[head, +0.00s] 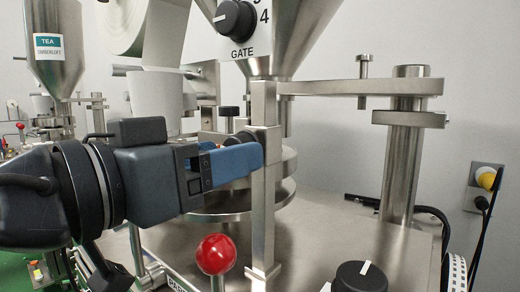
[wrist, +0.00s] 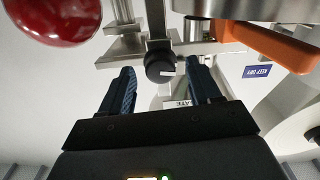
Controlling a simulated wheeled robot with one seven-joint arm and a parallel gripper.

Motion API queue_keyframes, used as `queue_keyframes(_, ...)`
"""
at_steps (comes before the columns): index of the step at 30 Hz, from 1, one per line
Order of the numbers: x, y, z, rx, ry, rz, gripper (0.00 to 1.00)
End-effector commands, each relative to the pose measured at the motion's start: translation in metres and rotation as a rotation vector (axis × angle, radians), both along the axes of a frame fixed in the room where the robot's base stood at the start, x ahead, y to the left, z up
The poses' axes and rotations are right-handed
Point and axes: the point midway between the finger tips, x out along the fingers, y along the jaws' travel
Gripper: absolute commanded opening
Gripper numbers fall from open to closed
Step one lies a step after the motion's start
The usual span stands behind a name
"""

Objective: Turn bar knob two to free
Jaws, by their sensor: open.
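My gripper (head: 258,155) reaches in from the left in the head view, its blue fingers beside an upright steel bar (head: 264,215). In the wrist view my gripper (wrist: 160,78) is open, with its fingers apart. A dark knob (head: 240,138) at the bar in the head view is partly hidden by the fingers. No number is readable on it, so I cannot tell if it is bar knob two.
A red ball knob (head: 216,254) stands low in front of the bar. Another black knob (head: 360,277) is at the bottom right. The GATE knob (head: 235,17) is above, on the steel hopper (head: 290,45). An orange part (wrist: 268,45) is right of the fingers in the wrist view.

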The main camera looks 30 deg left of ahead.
Motion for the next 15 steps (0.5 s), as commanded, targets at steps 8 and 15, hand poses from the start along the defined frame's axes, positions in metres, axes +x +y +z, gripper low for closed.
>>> queue_keyframes(8, 0.028, -0.002, 0.000, -0.001, 0.000, 0.000, 0.63)
queue_keyframes(15, 0.031, -0.002, 0.000, -0.001, 0.000, 0.001, 0.63)
